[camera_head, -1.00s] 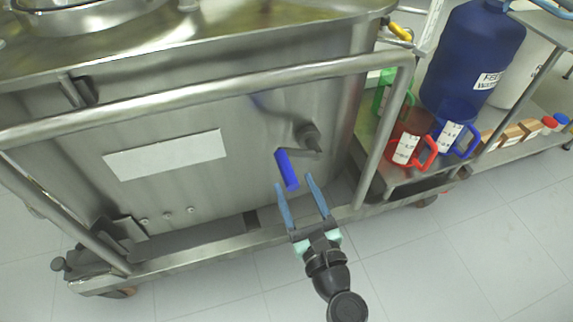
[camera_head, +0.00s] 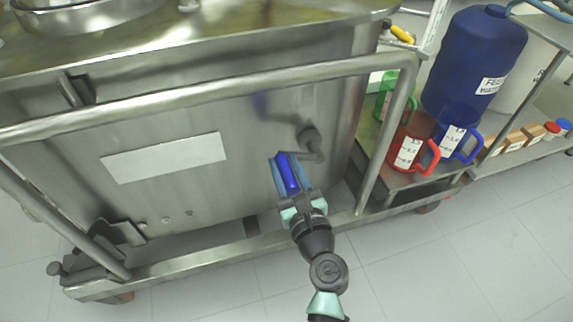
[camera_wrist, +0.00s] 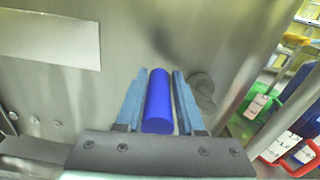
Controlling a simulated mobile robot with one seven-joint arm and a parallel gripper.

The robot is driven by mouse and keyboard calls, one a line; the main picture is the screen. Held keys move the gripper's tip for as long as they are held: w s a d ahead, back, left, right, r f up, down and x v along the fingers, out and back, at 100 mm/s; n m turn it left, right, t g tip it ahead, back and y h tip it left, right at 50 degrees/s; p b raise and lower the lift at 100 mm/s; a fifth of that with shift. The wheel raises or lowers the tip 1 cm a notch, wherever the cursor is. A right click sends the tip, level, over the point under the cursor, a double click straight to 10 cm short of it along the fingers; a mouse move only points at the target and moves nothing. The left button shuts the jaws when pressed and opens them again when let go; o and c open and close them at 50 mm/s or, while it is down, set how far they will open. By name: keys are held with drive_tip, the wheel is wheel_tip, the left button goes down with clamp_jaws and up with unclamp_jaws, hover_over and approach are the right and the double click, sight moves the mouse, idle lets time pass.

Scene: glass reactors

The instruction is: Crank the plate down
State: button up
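The blue crank handle (camera_head: 288,174) sticks out from the steel cabinet's front wall on a bent metal arm, whose round hub (camera_head: 309,139) is up and to the right of it. My gripper (camera_head: 284,158) reaches up to the handle with one finger on each side of it. In the wrist view the handle (camera_wrist: 158,100) lies lengthwise between the two blue fingers (camera_wrist: 160,98), with a narrow gap showing at least on its left side. The fingers look open around it. The plate is not seen in these views.
A steel rail (camera_head: 200,88) runs across the cabinet front above my gripper. On the right, a shelf cart holds a red jug (camera_head: 410,145), a blue jug (camera_head: 457,130), a green jug (camera_head: 385,95) and a large blue container (camera_head: 470,60). The floor (camera_head: 430,260) in front is clear.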

drive_tip(key=shift+d, duration=0.2)
clamp_jaws()
